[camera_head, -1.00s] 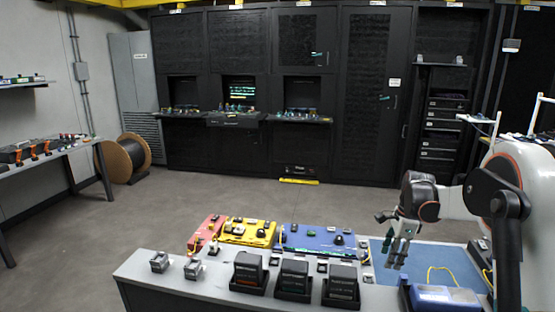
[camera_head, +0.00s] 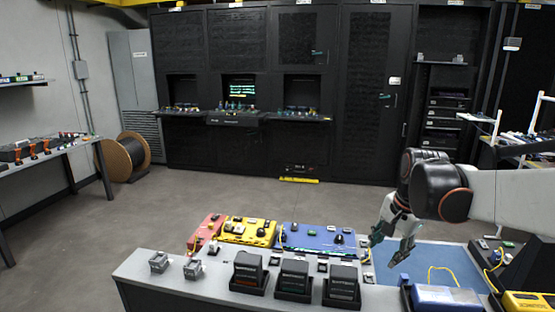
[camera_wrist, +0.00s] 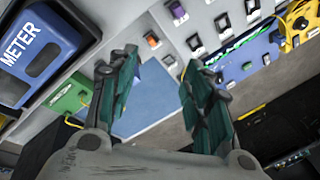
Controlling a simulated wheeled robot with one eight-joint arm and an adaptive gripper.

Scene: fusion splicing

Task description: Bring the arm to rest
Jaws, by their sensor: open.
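My gripper (camera_head: 391,247) is above the right part of the workbench, over the blue mat (camera_head: 435,256), in the head view. It points down at a slant. In the wrist view my gripper (camera_wrist: 160,95) has its two green-padded fingers spread apart with nothing between them. The blue mat (camera_wrist: 150,100) shows between and beyond the fingers. No object is held.
A blue case (camera_head: 445,298) lies at the front right of the bench; a blue METER box (camera_wrist: 38,50) shows in the wrist view. Three black units (camera_head: 295,278) stand along the front edge. A yellow case (camera_head: 248,232) and blue panel (camera_head: 325,239) lie behind.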

